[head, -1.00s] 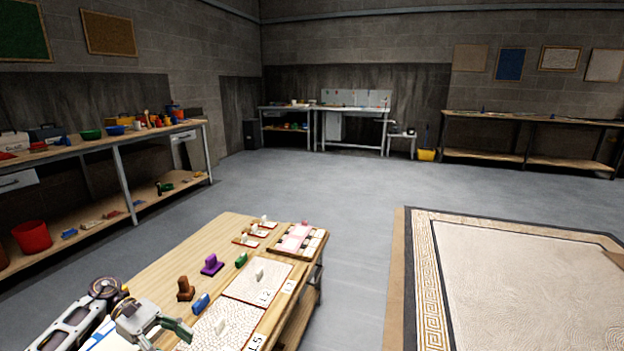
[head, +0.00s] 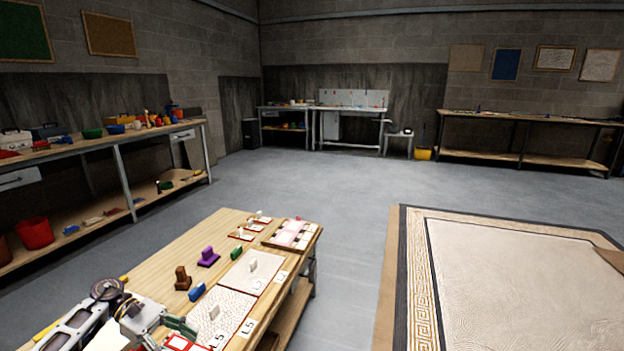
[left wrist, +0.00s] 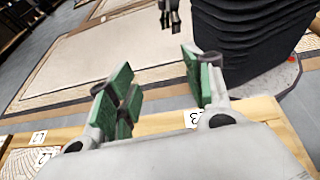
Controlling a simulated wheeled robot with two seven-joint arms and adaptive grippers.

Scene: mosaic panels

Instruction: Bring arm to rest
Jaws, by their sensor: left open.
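My left gripper (head: 182,330) is at the near left end of the wooden workbench (head: 170,255) in the head view. In the left wrist view my left gripper (left wrist: 162,92) has its green-padded fingers apart, with nothing between them. The bench's edge (left wrist: 262,110) and small number labels show below and beside the fingers. A dark gripper (left wrist: 170,14), seemingly my right one, hangs at the top of the left wrist view; its jaws are too small to read. It is not in the head view.
On the bench lie textured panels (head: 252,272), a brown block (head: 182,278), a purple block (head: 208,257), a blue block (head: 197,292) and a green block (head: 236,253). A large framed mosaic (head: 530,275) lies on the floor at right. Grey floor (head: 345,230) between is clear.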

